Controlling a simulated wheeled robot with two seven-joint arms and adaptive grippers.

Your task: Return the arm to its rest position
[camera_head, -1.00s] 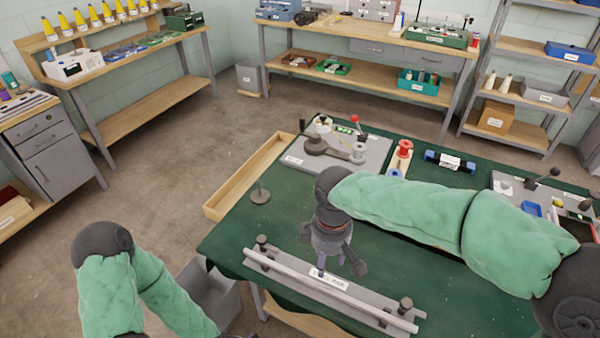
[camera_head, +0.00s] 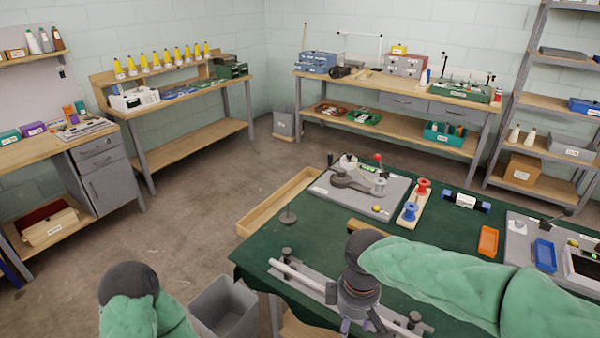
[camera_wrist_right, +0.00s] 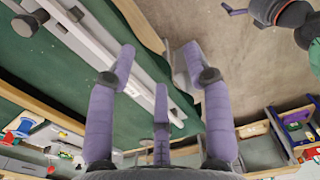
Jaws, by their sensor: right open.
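My right arm in its green sleeve comes in from the right in the head view. My right gripper (camera_head: 358,326) points down above the near edge of the green table (camera_head: 300,250), over the grey bar fixture (camera_head: 300,280). In the right wrist view its purple fingers (camera_wrist_right: 160,60) are spread and nothing is between them; the white bar (camera_wrist_right: 80,40) lies beyond. My left arm (camera_head: 130,300) is at the lower left in the head view, its gripper hidden there.
A grey bin (camera_head: 225,308) stands on the floor left of the table. A wooden tray (camera_head: 280,200) runs along the table's left side. Red and blue spools (camera_head: 415,200) and an orange block (camera_head: 488,240) sit on the table. The floor between the benches is clear.

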